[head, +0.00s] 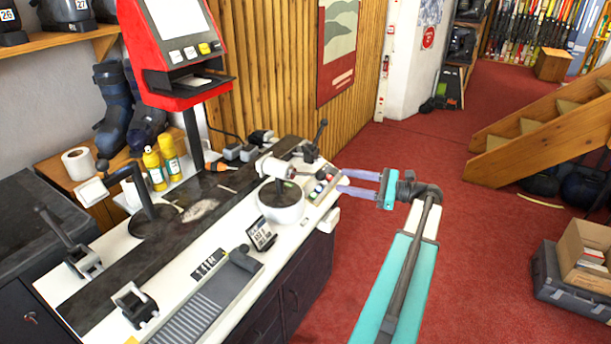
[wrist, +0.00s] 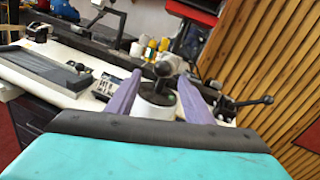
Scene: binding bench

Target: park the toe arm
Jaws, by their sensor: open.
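My gripper (head: 342,181) is open and empty beside the right end of the long bench (head: 100,290), its two purple fingers pointing left. In the wrist view the fingers frame a dark knob on a stem (wrist: 162,72) over a white round drum (wrist: 153,107); the drum also shows in the head view (head: 281,208). A black lever with a ball end (head: 319,134) stands up at the bench's far right end; a ball-ended lever also shows in the wrist view (wrist: 258,101). A dark post with a bent arm (head: 140,195) stands further left. I cannot tell which is the toe arm.
A small display (head: 261,234) and a grey sliding plate (head: 205,300) lie along the bench's front. A red screen stand (head: 185,50), yellow bottles (head: 153,168) and boots (head: 115,110) are behind. Red carpet (head: 460,250) is open on the right.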

